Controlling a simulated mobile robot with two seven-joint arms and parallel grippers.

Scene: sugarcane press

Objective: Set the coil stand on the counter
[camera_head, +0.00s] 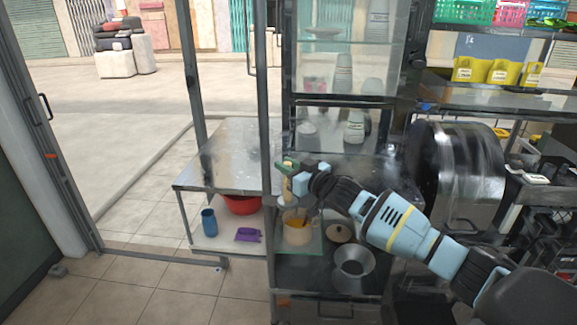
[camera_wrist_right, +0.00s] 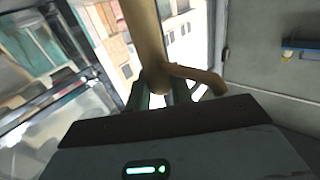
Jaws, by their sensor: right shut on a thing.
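My right gripper (camera_head: 292,174) reaches in from the right in the head view, in front of the glass cabinet and near the right edge of the steel counter (camera_head: 225,170). It is shut on a tan post with a short side arm, which looks like the coil stand (camera_head: 288,187). In the right wrist view the coil stand (camera_wrist_right: 142,35) runs up from between the fingers of the right gripper (camera_wrist_right: 160,92). It is held in the air; its far end is cut off there. My left gripper is not in view.
A metal upright (camera_head: 265,110) stands between the counter and the cabinet. Under the counter are a red bowl (camera_head: 242,205), a blue cup (camera_head: 209,222) and a purple thing (camera_head: 247,235). A large steel drum (camera_head: 465,175) stands right. The counter top looks mostly clear.

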